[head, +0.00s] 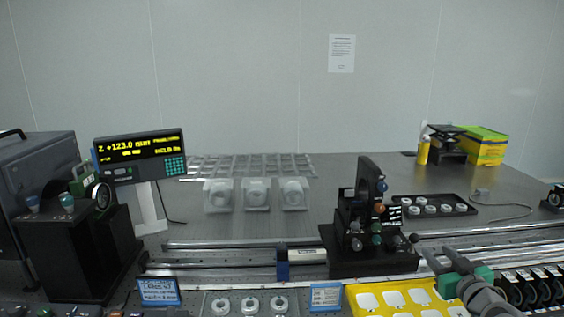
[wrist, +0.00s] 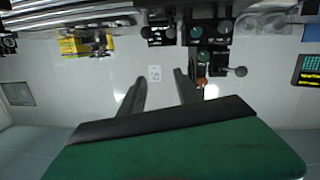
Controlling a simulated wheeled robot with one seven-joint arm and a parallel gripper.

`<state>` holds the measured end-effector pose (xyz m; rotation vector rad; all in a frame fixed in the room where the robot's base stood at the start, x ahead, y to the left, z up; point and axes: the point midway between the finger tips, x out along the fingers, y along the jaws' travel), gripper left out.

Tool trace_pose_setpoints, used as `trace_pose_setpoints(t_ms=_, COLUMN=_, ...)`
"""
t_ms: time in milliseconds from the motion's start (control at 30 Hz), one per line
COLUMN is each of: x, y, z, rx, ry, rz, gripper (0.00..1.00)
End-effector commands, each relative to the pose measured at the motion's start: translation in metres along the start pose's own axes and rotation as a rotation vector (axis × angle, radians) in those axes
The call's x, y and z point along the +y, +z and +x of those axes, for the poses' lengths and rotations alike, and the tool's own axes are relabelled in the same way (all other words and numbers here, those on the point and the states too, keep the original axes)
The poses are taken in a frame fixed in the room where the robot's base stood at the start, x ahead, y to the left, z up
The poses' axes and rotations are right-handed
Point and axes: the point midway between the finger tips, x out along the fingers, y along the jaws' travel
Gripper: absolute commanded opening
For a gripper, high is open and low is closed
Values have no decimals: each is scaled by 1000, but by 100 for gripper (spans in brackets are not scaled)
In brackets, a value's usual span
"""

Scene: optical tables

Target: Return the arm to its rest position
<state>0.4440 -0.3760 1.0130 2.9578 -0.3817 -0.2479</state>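My gripper (head: 428,252) is at the lower right of the head view. Its dark fingers point up and left toward the black optical mount (head: 362,225), with the green part of my wrist behind them. It hangs near the yellow tray (head: 395,299); the exact height above it I cannot tell. In the wrist view my gripper (wrist: 160,77) shows two fingers spread apart with nothing between them. The black mount with its knobs (wrist: 203,58) shows beyond the fingertips there.
A metal rail (head: 215,245) runs across the table. Three white holders (head: 256,194) and a black tray of round parts (head: 432,208) stand behind it. A display (head: 140,154) is at left. A yellow-green box (head: 486,146) is at the back right.

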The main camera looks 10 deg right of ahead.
Motion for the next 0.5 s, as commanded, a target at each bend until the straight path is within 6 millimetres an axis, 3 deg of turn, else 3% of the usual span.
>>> trace_pose_setpoints(t_ms=167, x=-63, y=-4, z=18, rx=-111, ry=-124, rz=2, gripper=39)
trace_pose_setpoints(t_ms=333, x=-148, y=-4, z=22, rx=-288, ry=-267, rz=-4, gripper=39)
trace_pose_setpoints(t_ms=433, x=-215, y=-3, z=6, rx=-450, ry=-357, rz=-16, gripper=39)
trace_pose_setpoints(t_ms=500, x=-262, y=-1, z=-20, rx=-588, ry=-403, rz=-28, gripper=39)
